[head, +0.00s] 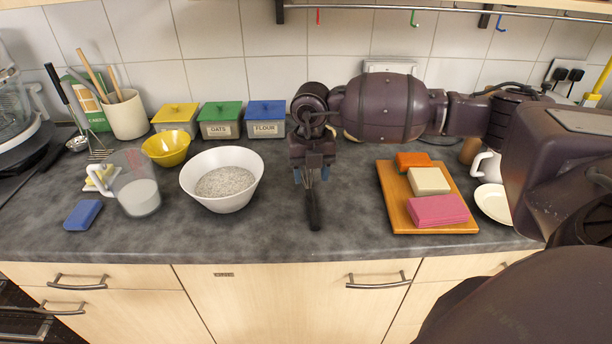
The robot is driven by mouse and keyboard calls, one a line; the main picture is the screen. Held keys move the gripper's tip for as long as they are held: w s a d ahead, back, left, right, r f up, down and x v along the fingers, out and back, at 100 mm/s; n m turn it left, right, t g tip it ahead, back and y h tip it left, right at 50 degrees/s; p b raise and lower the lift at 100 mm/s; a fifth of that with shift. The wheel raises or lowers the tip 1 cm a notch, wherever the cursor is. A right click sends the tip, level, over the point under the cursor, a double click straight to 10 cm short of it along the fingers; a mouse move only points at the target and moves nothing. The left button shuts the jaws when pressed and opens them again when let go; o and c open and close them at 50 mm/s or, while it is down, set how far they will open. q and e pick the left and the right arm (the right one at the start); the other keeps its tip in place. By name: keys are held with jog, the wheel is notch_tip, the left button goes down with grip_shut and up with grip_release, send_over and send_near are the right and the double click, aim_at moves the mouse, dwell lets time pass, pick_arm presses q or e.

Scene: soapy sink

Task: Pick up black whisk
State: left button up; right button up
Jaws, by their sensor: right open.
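The black whisk (314,212) lies on the dark counter near the middle, its black handle pointing to the front edge. Its wire end is mostly hidden under my right gripper (311,174). My right gripper points down over the whisk, its jaws open, with a bluish fingertip on each side of the whisk just behind the handle. I cannot tell whether the fingers touch it. My left gripper is not in view.
A white bowl of oats (223,204) stands to the left. A wooden board (397,203) with coloured blocks lies to the right. Lidded tins (220,131) stand behind, and a measuring jug (137,184) is further left. The counter around the whisk handle is clear.

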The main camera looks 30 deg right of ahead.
aim_at(311, 200)
notch_tip(311, 200, down, 9)
jog(key=shift+r, duration=0.25)
grip_shut()
dwell(0.4)
